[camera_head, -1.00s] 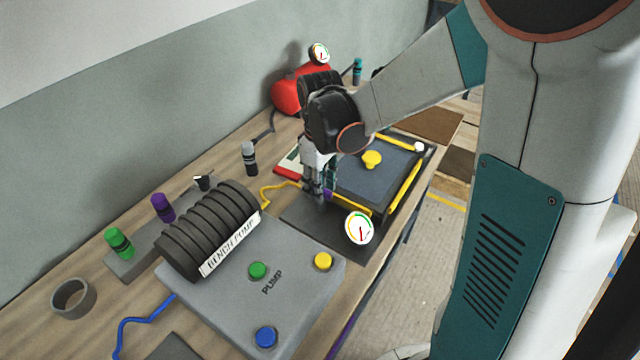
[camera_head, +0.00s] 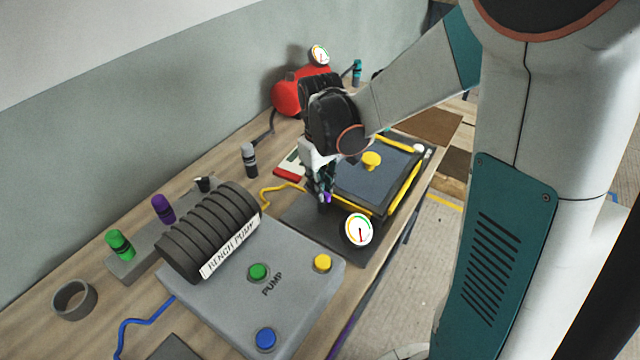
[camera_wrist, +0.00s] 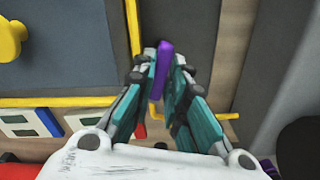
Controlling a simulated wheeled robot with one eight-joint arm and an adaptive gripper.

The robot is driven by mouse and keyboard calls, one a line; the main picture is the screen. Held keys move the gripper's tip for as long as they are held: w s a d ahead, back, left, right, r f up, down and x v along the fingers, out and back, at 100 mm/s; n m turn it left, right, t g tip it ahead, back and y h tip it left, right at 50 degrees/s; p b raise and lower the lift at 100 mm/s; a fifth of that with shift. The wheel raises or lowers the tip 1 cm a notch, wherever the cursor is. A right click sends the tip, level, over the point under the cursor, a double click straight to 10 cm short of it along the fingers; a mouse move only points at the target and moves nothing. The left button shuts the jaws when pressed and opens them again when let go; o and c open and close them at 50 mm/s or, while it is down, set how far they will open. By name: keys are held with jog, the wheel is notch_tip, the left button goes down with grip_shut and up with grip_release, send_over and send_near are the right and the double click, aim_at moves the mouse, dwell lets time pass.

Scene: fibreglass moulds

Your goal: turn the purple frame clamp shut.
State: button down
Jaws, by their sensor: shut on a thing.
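The purple frame clamp (camera_wrist: 163,62) shows in the wrist view between the fingertips of my gripper (camera_wrist: 160,75), its upper end sticking out past them. My gripper is shut on it. In the head view only a small purple bit of the clamp (camera_head: 327,197) shows beside my gripper (camera_head: 322,194), at the near left corner of the yellow-edged mould frame (camera_head: 352,206). The fingers and wrist hide the rest of the clamp. I cannot tell how far the clamp is turned.
The mould has a blue-grey face with a yellow knob (camera_head: 371,160). A round gauge (camera_head: 358,229) stands close to my gripper. The grey bench pump (camera_head: 215,290) with coloured buttons is nearer.

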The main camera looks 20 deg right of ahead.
jog(key=m, duration=0.3)
jog(key=shift+d+m, duration=0.1)
jog(key=shift+m, duration=0.3)
jog(key=m, duration=0.3)
jog(key=shift+d+m+p, duration=0.1)
jog(key=shift+m+p, duration=0.2)
jog(key=shift+p, duration=0.05)
jog(key=m, duration=0.6)
jog(key=shift+s+d, duration=0.1)
jog(key=shift+d, duration=0.05)
jog(key=shift+m, duration=0.4)
jog(key=c, duration=1.6)
grip_release()
